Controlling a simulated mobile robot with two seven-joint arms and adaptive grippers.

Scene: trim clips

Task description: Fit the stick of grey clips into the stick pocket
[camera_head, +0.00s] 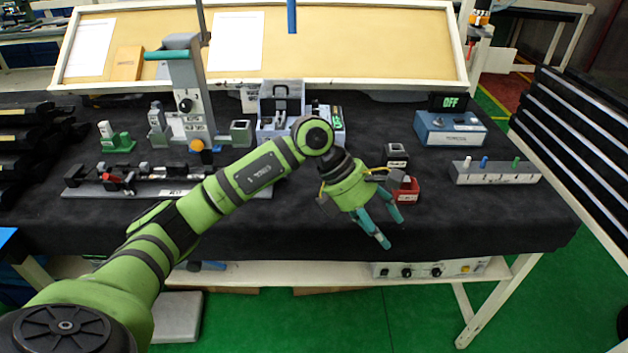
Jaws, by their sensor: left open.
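My left gripper (390,231) hangs over the front middle of the black-covered table, its two teal fingers apart and pointing down to the right. Nothing shows between the fingers. Just behind it is a small red block (408,196) with a grey piece (403,181) at its top. The gripper partly covers this area. I cannot tell whether the grey piece is the stick of grey clips. A dark block with a light-rimmed opening (397,150) stands behind the red one. I cannot tell which opening is the stick pocket. My right gripper is not in view.
A grey rack with white, blue and green pegs (495,179) stands at right. A tall grey press (187,95) and a long grey fixture (130,188) are at left. The front right cloth is clear.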

